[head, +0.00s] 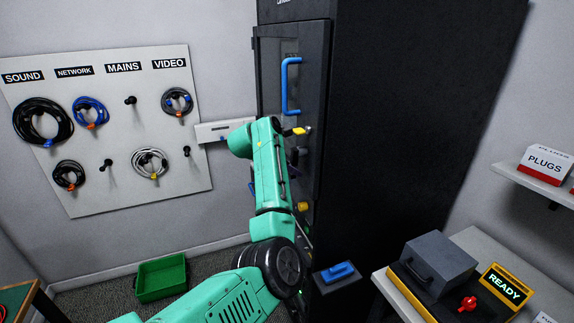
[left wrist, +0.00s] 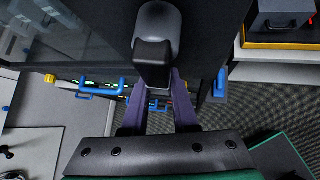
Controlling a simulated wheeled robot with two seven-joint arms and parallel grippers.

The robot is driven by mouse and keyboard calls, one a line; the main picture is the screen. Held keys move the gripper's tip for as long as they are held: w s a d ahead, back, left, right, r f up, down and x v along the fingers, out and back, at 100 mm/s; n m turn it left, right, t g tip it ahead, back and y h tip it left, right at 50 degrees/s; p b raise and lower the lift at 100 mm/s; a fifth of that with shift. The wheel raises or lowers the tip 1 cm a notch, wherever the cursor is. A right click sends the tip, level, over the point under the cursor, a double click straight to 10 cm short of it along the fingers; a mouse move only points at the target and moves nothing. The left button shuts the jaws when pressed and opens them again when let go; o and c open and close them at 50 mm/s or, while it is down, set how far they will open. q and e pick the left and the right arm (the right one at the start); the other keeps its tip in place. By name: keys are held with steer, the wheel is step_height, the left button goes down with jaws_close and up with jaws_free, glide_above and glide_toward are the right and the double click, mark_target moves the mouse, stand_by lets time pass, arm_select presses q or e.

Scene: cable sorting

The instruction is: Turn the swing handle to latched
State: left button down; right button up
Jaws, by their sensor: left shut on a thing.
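The tall dark cabinet (head: 400,120) stands in the middle of the head view, with its narrow door face turned left. My left arm reaches up to that face. In the left wrist view, my left gripper's purple fingers (left wrist: 156,78) are closed around a dark grey rounded lever with a black block, which looks like the swing handle (left wrist: 158,20). In the head view my arm mostly hides the gripper and this handle. I cannot tell the handle's exact angle or whether it is latched. My right gripper is not in view.
A blue pull handle (head: 290,85) is higher on the cabinet face, and yellow knobs (head: 302,206) sit near my arm. A cable board (head: 110,130) hangs left. A green bin (head: 161,278) is on the floor. A bench with a grey box (head: 437,262) stands right.

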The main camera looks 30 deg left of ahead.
arm_select(q)
steer(key=shift+s+d+f+g+h, duration=0.1)
steer(key=shift+d+g+h, duration=0.2)
steer(key=shift+g+h, duration=0.1)
steer(key=shift+s+d+n+h, duration=0.2)
steer(key=shift+d+n+h, duration=0.1)
steer(key=shift+n, duration=0.2)
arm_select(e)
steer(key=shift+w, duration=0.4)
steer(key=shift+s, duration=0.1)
arm_select(q)
steer(key=c, duration=0.7)
jaws_free()
